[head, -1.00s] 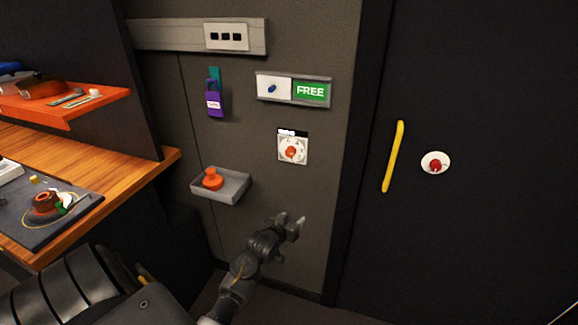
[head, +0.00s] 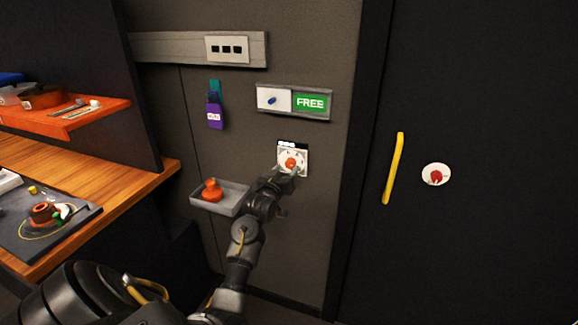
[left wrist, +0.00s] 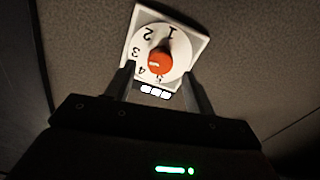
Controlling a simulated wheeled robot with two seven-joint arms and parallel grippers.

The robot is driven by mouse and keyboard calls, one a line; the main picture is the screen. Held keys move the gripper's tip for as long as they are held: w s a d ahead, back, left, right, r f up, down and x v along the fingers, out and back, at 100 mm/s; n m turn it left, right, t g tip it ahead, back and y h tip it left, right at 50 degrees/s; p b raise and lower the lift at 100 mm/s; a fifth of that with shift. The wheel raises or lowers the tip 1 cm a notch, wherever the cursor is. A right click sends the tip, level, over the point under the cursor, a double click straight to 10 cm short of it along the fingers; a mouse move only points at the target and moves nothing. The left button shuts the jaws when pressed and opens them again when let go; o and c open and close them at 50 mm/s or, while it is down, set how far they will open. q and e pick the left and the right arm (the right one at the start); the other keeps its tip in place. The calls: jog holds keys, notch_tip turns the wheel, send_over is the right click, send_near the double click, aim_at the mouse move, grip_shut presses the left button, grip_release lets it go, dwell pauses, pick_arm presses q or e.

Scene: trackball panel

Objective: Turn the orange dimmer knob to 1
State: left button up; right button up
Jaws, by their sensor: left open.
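The orange dimmer knob (head: 291,162) sits at the centre of a white numbered dial plate (head: 303,158) on the grey wall. In the left wrist view the knob (left wrist: 160,62) shows a pale mark on its left side, and the plate (left wrist: 172,22) carries numbers, with 1 at the top. My left gripper (head: 286,176) is open just in front of the lower part of the dial. In the left wrist view its two fingers (left wrist: 158,88) stand either side of the knob's lower end. Whether they touch it I cannot tell. My right gripper is not in view.
A grey tray (head: 232,198) with an orange object (head: 212,190) is on the wall left of the dial. A FREE sign (head: 310,103) is above it. A yellow handle (head: 394,168) and a red knob (head: 436,176) are on the dark door at right.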

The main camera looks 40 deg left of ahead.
aim_at(290, 165)
pick_arm(q)
jog(key=shift+x, duration=1.7)
jog(key=c, duration=1)
